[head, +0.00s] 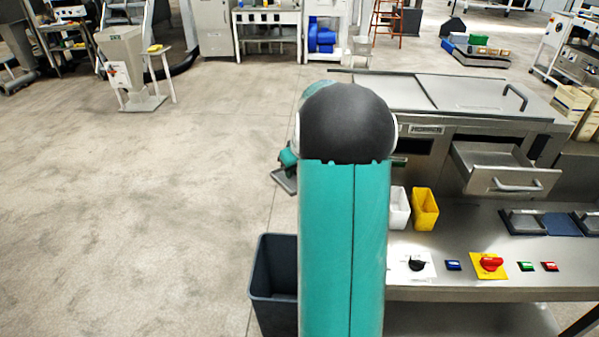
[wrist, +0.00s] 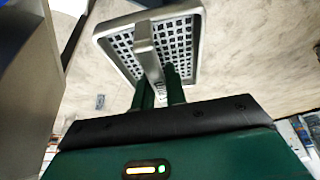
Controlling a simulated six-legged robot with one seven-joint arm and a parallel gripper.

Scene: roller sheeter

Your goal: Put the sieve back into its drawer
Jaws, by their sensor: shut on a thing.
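The sieve (wrist: 190,45) is a rectangular grey frame with a dark square mesh and a grey handle bar across it. In the wrist view my gripper (wrist: 162,82) has its green fingers shut on the handle bar. In the head view my own arm hides most of the gripper; a part of the sieve (head: 284,180) shows left of the arm, above the floor and apart from the machine. The drawer (head: 510,181) with a bar handle is pulled open on the machine's front, to the right of my arm. Its visible inside looks empty.
The steel machine (head: 480,95) stands right of my arm. Its front shelf (head: 450,225) carries a white bin (head: 399,208), a yellow bin (head: 425,209) and several control buttons. A dark bin (head: 272,280) stands on the floor in front.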

